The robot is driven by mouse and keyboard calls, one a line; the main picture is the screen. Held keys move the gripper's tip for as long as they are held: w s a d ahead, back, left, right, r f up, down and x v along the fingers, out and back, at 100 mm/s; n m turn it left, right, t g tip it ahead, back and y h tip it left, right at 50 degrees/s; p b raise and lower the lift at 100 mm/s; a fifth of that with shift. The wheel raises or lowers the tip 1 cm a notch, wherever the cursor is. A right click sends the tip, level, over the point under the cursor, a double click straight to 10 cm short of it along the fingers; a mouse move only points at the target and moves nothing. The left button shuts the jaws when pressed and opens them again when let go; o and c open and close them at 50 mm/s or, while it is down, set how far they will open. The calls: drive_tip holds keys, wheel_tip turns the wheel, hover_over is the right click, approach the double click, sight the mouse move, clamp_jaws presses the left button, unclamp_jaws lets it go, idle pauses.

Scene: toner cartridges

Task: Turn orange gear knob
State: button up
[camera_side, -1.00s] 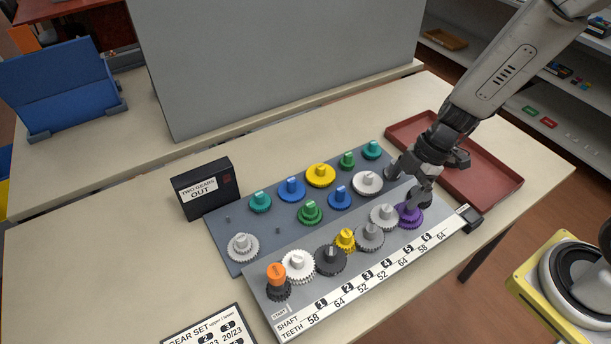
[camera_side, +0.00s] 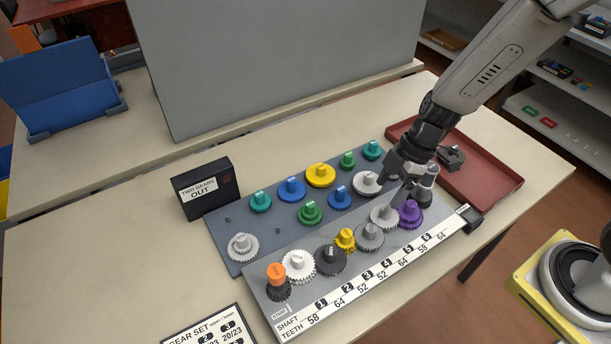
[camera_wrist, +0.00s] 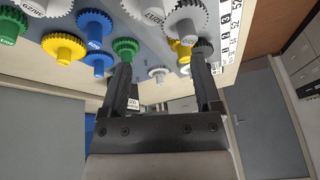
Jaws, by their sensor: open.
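The orange knob (camera_side: 276,271) stands upright on a small dark gear (camera_side: 279,291) at the START end of the front gear board. It is at the board's lower left in the side view. I cannot make it out in the wrist view. My gripper (camera_side: 410,187) is at the other end of the board, above and beside the purple gear (camera_side: 411,213), far from the orange knob. In the wrist view the jaws (camera_wrist: 161,62) are apart with nothing held between them. Gears show beyond the fingertips.
A white gear (camera_side: 299,264) sits right beside the orange knob, with a black gear (camera_side: 331,260) and others along the row. A grey back board (camera_side: 285,235) holds more gears. A black "TWO GEARS OUT" box (camera_side: 203,188) stands left. A red tray (camera_side: 492,193) lies right.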

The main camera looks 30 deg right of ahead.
drive_tip(key=a+r+m+g+h, duration=0.2)
drive_tip(key=a+m, duration=0.4)
drive_tip(key=a, duration=0.8)
wheel_tip(320, 180, up, 3)
drive_tip(key=m+t+h, duration=0.1)
drive_tip(key=m+h, duration=0.1)
drive_tip(key=m, duration=0.4)
hover_over(276, 270)
drive_tip(key=shift+w+d+r, duration=0.15)
drive_tip(key=shift+d, duration=0.25)
drive_tip(key=shift+s+a+r+m+t, duration=0.2)
drive_tip(key=shift+a+m+t, duration=0.1)
drive_tip(key=shift+a+m, duration=0.2)
drive_tip(key=shift+f, duration=0.2)
drive_tip(key=shift+f, duration=3.75)
clamp_jaws()
